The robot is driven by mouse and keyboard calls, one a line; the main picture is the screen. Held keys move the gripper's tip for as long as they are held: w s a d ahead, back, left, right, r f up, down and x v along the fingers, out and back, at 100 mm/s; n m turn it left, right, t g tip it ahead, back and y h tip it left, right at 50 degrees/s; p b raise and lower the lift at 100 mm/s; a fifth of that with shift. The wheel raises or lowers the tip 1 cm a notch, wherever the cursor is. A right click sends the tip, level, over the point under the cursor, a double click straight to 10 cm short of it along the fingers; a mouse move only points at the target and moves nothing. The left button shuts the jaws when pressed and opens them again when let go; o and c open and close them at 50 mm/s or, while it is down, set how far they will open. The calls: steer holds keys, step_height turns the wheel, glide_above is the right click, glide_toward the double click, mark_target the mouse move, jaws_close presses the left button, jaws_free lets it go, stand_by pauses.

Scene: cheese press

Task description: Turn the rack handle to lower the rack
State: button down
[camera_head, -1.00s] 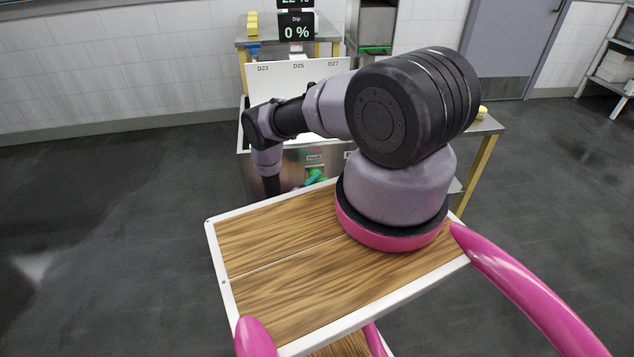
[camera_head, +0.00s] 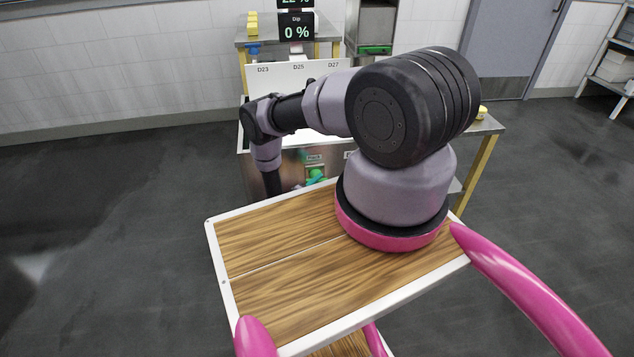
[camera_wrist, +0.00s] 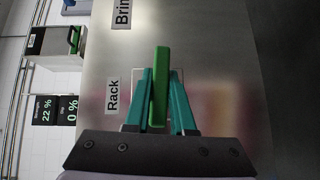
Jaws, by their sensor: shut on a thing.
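The green rack handle (camera_wrist: 161,84) is on the steel front panel, beside the "Rack" label (camera_wrist: 112,97), in the wrist view. Its bar lies roughly along the line of the label's text, slightly tilted. My gripper (camera_wrist: 160,73) has its teal fingers on both sides of the bar and is shut on it. In the head view the green handle (camera_head: 316,173) shows small on the tank front, below its label, with teal fingers at it. My arm hides part of the tank (camera_head: 296,164). I cannot make out the rack itself.
A white board (camera_head: 298,70) marked D23, D25 and D27 stands at the tank's back. Displays (camera_head: 296,30) behind read "22 %" and "0 %". A second label (camera_wrist: 122,12), partly cut off, is on the same panel. The dark floor (camera_head: 100,230) at left is clear.

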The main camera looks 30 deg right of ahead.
steer(key=m+y, duration=0.2)
steer(key=shift+r+g+y, duration=0.1)
steer(key=shift+g+y, duration=0.2)
steer(key=shift+y, duration=0.1)
steer(key=m+y, duration=0.2)
steer(key=y, duration=0.1)
steer(key=shift+m+y, duration=0.3)
steer(key=shift+m, duration=0.1)
steer(key=m+y, duration=0.1)
steer(key=y, duration=0.1)
steer(key=shift+m+y, duration=0.3)
steer(key=m+y, duration=0.1)
steer(key=y, duration=0.1)
steer(key=shift+d+m+y, duration=0.1)
steer(key=shift+m+y, duration=0.2)
steer(key=shift+y, duration=0.1)
steer(key=m+t+y, duration=0.1)
steer(key=y, duration=0.1)
steer(key=shift+d+m+y, duration=0.1)
steer(key=shift+m+y, duration=0.2)
steer(key=m+t+y, duration=0.1)
steer(key=t+y, duration=0.1)
steer(key=y, duration=0.1)
steer(key=shift+m, duration=0.4)
steer(key=shift+m+t+y, duration=0.4)
steer(key=shift+m+y, duration=0.3)
steer(key=shift+y, duration=0.3)
steer(key=shift+m+t+y, duration=1)
steer(key=shift+y, duration=0.4)
